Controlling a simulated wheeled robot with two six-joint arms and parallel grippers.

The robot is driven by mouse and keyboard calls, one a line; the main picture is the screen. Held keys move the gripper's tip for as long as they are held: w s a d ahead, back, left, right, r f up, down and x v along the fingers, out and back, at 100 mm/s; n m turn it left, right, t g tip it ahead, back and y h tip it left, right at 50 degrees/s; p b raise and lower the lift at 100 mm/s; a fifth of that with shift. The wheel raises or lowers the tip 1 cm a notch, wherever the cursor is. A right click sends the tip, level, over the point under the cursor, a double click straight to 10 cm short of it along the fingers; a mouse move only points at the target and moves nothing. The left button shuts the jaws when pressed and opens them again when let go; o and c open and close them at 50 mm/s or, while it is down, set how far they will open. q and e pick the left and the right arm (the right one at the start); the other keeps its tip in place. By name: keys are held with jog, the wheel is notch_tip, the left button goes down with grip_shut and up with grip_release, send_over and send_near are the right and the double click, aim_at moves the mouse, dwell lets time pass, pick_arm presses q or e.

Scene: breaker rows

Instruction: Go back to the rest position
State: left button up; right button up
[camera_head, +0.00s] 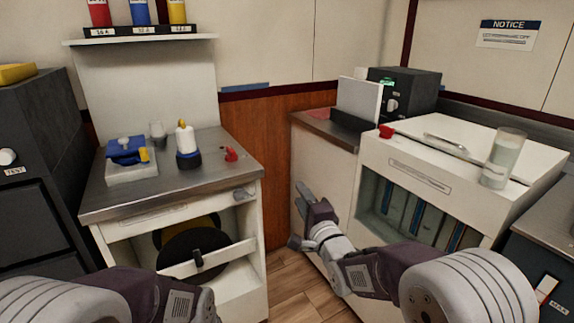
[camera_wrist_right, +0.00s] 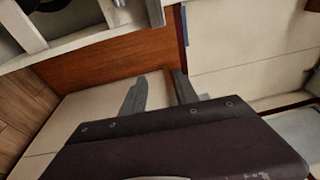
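My right gripper (camera_head: 300,214) hangs in the gap between the left workbench and the right cabinet, in front of the wooden wall panel (camera_head: 285,140). In the right wrist view its two grey fingers (camera_wrist_right: 160,80) stand apart with nothing between them. It touches no object that I can see. My left arm enters at the bottom left of the head view, and its gripper is out of the picture.
The left workbench (camera_head: 95,205) bears a blue device (camera_head: 127,150), a white bottle (camera_head: 187,138) and a red item (camera_head: 231,154). A partly open drawer (camera_head: 215,258) juts out below. The right cabinet (camera_head: 420,165) bears a glass (camera_head: 503,158). Floor (camera_head: 300,285) shows between them.

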jog(key=s+d+f+n+g+h, duration=0.1)
jog(key=s+d+f+g+h, duration=0.25)
jog(key=d+f, duration=0.45)
jog(key=s+d+f+n+g+h, duration=0.25)
jog(key=s+d+f, duration=0.3)
jog(key=d, duration=0.35)
jog(key=s+d+f+n+g+h, duration=0.1)
jog(key=s+f+n+g, duration=0.45)
jog(key=s, duration=0.45)
jog(key=s+d+f+n+g, duration=0.1)
jog(key=s+f+n+g, duration=0.4)
jog(key=s, duration=0.5)
notch_tip(320, 180, up, 34)
jog(key=p, duration=3.5)
jog(key=shift+r+m, duration=0.2)
jog(key=shift+m, duration=0.1)
jog(key=shift+t, duration=0.25)
